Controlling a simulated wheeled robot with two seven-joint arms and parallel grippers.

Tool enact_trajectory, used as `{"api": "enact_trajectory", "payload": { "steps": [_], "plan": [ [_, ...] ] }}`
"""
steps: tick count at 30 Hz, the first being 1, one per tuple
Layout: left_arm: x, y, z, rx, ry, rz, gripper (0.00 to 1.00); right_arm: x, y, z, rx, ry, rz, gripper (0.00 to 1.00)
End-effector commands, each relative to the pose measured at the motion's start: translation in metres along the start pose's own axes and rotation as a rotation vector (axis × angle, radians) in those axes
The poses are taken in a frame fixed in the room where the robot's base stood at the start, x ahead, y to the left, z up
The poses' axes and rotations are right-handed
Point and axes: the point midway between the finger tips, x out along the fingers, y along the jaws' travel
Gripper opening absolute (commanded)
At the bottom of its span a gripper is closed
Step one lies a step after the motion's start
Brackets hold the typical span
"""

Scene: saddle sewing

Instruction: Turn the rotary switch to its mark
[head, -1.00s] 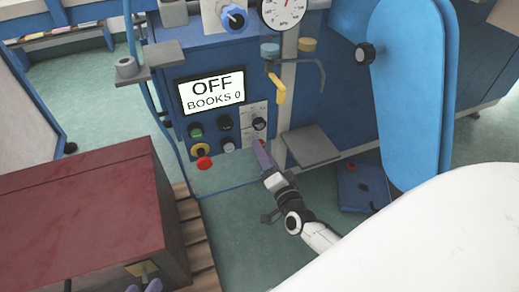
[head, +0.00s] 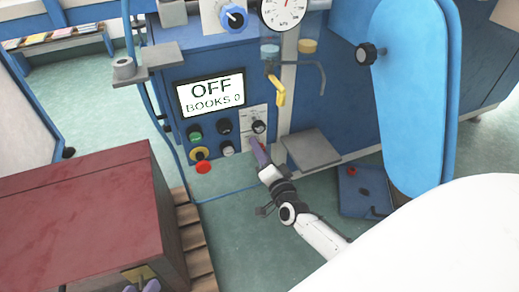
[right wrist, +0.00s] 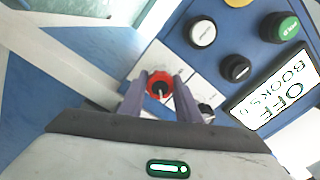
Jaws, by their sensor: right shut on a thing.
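The rotary switch is a red round knob (right wrist: 159,84) with a dark centre and a white pointer line, on a white plate of the blue control panel. In the right wrist view it sits between the two purple fingers of my right gripper (right wrist: 160,98), which is shut on it. In the head view my right gripper (head: 262,153) reaches the panel's lower right and mostly hides the switch. The mark cannot be made out. My left gripper (head: 141,287) shows only its purple fingertips at the bottom edge, apart, with nothing visible between them.
A black knob (head: 259,127) sits just above the gripped switch, close to my finger in the wrist view. Several buttons, including a red one (head: 203,167), and a display reading OFF (head: 211,93) are left of it. A grey ledge (head: 312,150) juts out to the right.

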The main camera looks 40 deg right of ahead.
Motion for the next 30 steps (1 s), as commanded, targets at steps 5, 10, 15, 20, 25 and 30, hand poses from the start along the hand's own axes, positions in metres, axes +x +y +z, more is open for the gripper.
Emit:
{"api": "enact_trajectory", "payload": {
  "steps": [5, 10, 15, 20, 25, 30],
  "plan": [
    [-0.001, 0.0, -0.001, 0.004, -0.004, -0.005, 0.31, 0.0, -0.001, 0.0, -0.036, 0.0, 0.0, 0.08],
    [-0.001, -0.003, 0.001, 0.011, -0.024, -0.02, 0.31, -0.001, -0.002, 0.0, -0.122, 0.0, 0.001, 0.08],
    [0.0, -0.008, 0.008, 0.017, -0.061, -0.04, 0.31, -0.001, -0.002, 0.0, -0.259, -0.001, 0.002, 0.08],
    [0.0, -0.015, 0.016, 0.027, -0.099, -0.064, 0.31, -0.001, -0.002, 0.0, -0.41, -0.002, 0.002, 0.08],
    [0.001, -0.021, 0.022, 0.034, -0.13, -0.085, 0.31, -0.001, -0.002, 0.001, -0.572, -0.002, 0.002, 0.08],
    [0.001, -0.026, 0.026, 0.043, -0.154, -0.103, 0.31, -0.001, -0.002, 0.001, -0.734, -0.002, 0.001, 0.08]
  ]
}}
